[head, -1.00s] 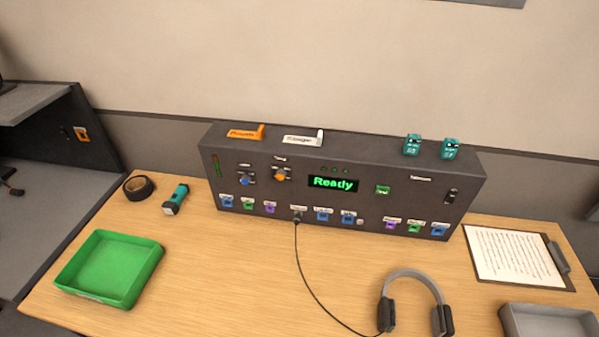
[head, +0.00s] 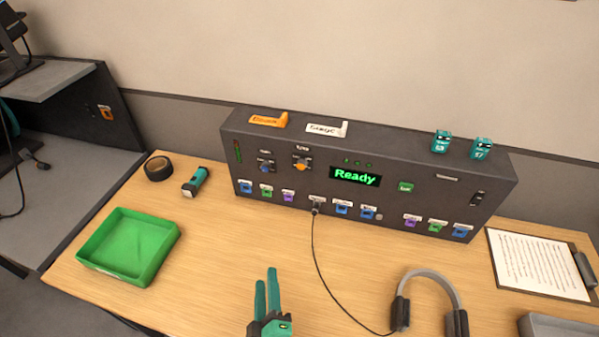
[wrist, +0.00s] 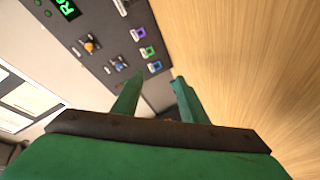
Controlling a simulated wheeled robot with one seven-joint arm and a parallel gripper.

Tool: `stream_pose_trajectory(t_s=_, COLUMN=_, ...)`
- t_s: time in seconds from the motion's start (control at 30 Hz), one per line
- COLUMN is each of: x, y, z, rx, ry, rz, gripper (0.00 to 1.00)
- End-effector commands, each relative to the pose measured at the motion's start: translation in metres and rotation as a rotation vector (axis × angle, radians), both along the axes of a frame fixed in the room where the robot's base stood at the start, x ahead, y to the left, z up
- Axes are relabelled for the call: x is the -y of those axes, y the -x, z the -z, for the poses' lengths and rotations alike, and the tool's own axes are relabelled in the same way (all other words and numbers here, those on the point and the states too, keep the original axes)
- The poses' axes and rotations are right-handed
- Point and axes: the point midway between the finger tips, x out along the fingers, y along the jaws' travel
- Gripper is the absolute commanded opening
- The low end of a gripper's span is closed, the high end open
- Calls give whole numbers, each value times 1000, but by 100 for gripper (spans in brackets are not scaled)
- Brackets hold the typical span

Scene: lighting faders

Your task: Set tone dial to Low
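The dark control box (head: 410,215) stands at the back of the wooden desk. An orange dial (head: 301,166), under a small label that seems to read Tone, is on its upper left front. A blue dial (head: 265,168) sits left of it. The orange dial also shows in the wrist view (wrist: 90,46), at upper left. The dial's setting is too small to read. My gripper (head: 266,277) is over the front of the desk, in front of the box and apart from it. Its green fingers are apart and empty, as the wrist view also shows (wrist: 157,79).
A lit screen (head: 355,177) reads Ready. A cable (head: 325,265) runs from the box's front toward the headphones (head: 430,280). A green tray (head: 128,245), a flashlight (head: 195,183) and tape (head: 158,168) lie left. A clipboard (head: 540,265) lies right.

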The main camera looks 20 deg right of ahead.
Motion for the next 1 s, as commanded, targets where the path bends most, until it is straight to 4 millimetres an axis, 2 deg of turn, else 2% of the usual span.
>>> stream_pose_trajectory(t_s=0.03, x=7, y=-18, z=-13, rx=8, ry=58, rz=18, gripper=39)
stream_pose_trajectory(t_s=0.1, x=18, y=-39, z=-27, rx=2, ry=147, rz=47, gripper=39)
stream_pose_trajectory(t_s=0.3, x=53, y=-88, z=-78, rx=-24, ry=381, rz=159, gripper=39)
stream_pose_trajectory(t_s=0.4, x=70, y=-105, z=-103, rx=-42, ry=473, rz=216, gripper=39)
stream_pose_trajectory(t_s=0.53, x=88, y=-117, z=-129, rx=-64, ry=555, rz=280, gripper=39)
stream_pose_trajectory(t_s=0.7, x=99, y=-124, z=-146, rx=-82, ry=603, rz=320, gripper=39)
stream_pose_trajectory(t_s=0.87, x=106, y=-134, z=-148, rx=-86, ry=612, rz=327, gripper=39)
stream_pose_trajectory(t_s=1.0, x=119, y=-151, z=-149, rx=-85, ry=609, rz=329, gripper=39)
